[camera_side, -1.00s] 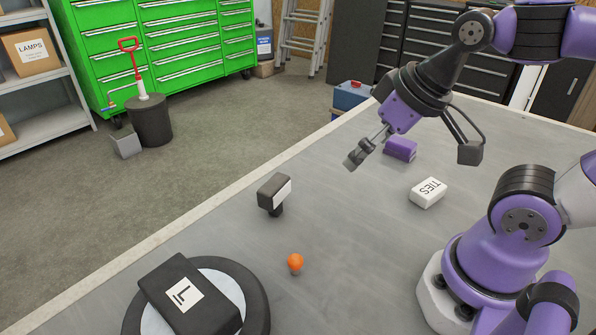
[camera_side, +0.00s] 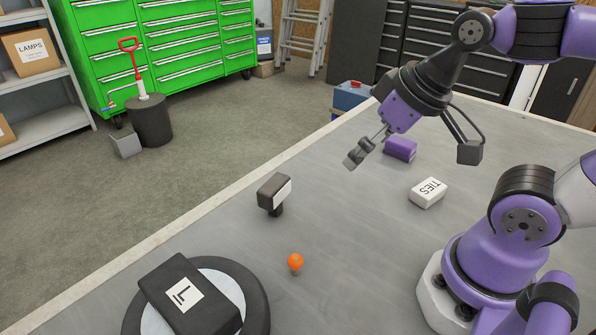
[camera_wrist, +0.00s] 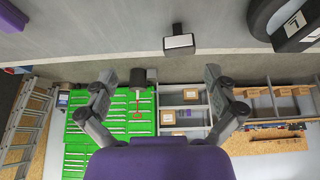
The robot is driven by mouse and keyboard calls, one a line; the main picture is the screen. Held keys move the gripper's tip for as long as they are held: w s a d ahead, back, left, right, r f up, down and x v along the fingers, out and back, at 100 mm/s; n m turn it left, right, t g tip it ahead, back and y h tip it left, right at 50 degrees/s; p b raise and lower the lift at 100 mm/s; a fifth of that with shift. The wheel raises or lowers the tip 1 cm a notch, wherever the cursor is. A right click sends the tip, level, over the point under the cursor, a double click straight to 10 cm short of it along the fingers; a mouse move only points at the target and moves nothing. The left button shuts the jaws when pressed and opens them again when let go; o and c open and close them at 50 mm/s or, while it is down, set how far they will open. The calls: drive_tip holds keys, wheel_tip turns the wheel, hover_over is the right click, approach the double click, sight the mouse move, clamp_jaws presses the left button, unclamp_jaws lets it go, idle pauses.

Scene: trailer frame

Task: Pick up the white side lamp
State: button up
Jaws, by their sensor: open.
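The white side lamp (camera_side: 284,193), a dark housing with a white face on a short dark foot, stands on the grey table left of the middle in the side view. In the wrist view it shows near the top centre with its white face visible (camera_wrist: 179,42). My gripper (camera_side: 414,157) hangs above the table to the right of the lamp and apart from it. Its fingers are spread wide and hold nothing. In the wrist view both fingers of my gripper (camera_wrist: 158,76) are apart, with the lamp beyond them.
An orange lamp (camera_side: 295,262) stands in front of the side lamp. A wheel (camera_side: 258,300) bears a black box marked L (camera_side: 205,310). A white TIES box (camera_side: 428,192) and a purple block (camera_side: 400,148) lie near my gripper. Bare table surrounds the side lamp.

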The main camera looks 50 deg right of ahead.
drive_tip(key=w+a+r+g, duration=0.1)
drive_tip(key=w+g, duration=0.1)
drive_tip(key=w, duration=0.3)
drive_tip(key=n+g, duration=0.2)
drive_tip(key=g, duration=0.2)
hover_over(274, 183)
drive_tip(key=f, duration=0.4)
drive_tip(key=shift+s+a+f, duration=0.1)
drive_tip(key=shift+s+f, duration=0.1)
drive_tip(key=shift+f, duration=0.1)
wheel_tip(274, 183, down, 5)
drive_tip(key=shift+w+r, duration=0.1)
drive_tip(key=shift+r, duration=0.1)
wheel_tip(274, 183, down, 6)
drive_tip(key=shift+w+r, duration=0.1)
drive_tip(key=shift+w, duration=0.05)
drive_tip(key=c, duration=1)
